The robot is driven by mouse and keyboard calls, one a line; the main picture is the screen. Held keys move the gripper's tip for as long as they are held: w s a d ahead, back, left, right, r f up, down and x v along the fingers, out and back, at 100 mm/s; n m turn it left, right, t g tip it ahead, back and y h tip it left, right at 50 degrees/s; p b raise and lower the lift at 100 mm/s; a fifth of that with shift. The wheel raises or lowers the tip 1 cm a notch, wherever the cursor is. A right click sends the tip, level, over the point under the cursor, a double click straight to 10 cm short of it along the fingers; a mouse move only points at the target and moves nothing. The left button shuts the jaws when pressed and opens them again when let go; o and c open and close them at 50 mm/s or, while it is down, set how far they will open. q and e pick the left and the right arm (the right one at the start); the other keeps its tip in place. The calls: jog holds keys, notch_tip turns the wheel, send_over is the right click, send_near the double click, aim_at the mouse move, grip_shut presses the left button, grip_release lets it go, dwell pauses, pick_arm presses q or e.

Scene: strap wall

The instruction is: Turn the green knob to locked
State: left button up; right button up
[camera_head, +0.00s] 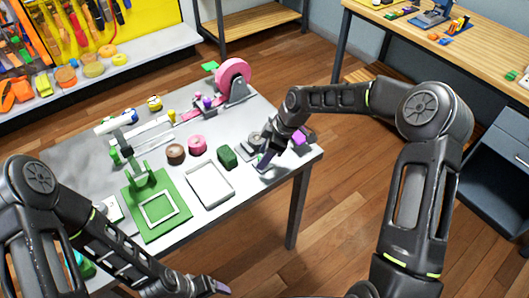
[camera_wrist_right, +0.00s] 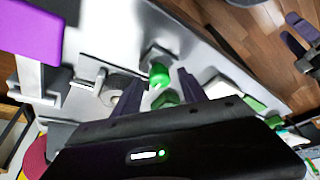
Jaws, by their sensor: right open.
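The green knob (camera_wrist_right: 160,73) shows in the right wrist view as a bright green round cap on a grey angular base, on a grey plate. My right gripper (camera_head: 259,153) is over the right part of the table, pointing down. In the wrist view its two dark fingers (camera_wrist_right: 159,79) are apart, one to each side of the knob in the picture; I cannot tell whether they touch it. My left gripper (camera_head: 222,287) is low in front of the table; its fingers look apart and empty in the wrist view (camera_wrist_right: 300,38).
A dark green block (camera_head: 227,157) and a white tray (camera_head: 207,203) lie left of my right gripper. A pink ring (camera_head: 197,143), a brown ring (camera_head: 175,153) and a green board (camera_head: 133,222) are farther left. A purple piece (camera_head: 299,139) is close on the right.

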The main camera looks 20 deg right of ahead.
jog(key=shift+c, duration=0.6)
grip_shut()
